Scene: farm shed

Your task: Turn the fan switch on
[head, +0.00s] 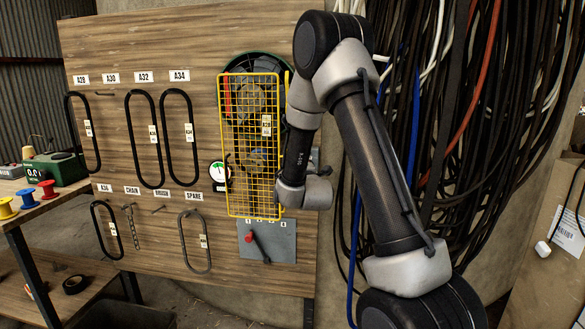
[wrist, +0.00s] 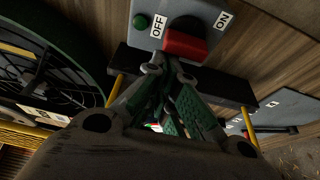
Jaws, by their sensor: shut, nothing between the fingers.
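In the wrist view the fan switch is a grey box (wrist: 207,14) with a red-fronted black knob (wrist: 186,45), a green button (wrist: 141,21), an OFF label (wrist: 159,26) at left and an ON label (wrist: 222,20) at right. The knob's exact setting is hard to read. My gripper (wrist: 166,68) is shut and empty, its tips at the lower left edge of the red part. I cannot tell whether they touch it. In the head view my gripper is hidden behind my arm and the yellow mesh guard. The fan (wrist: 45,70) shows at left in the wrist view.
The yellow mesh guard (head: 250,213) stands before the fan on the wooden board (head: 110,50). Black belts hang at left on the board. Dense cables (head: 490,130) hang at right, close to my arm.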

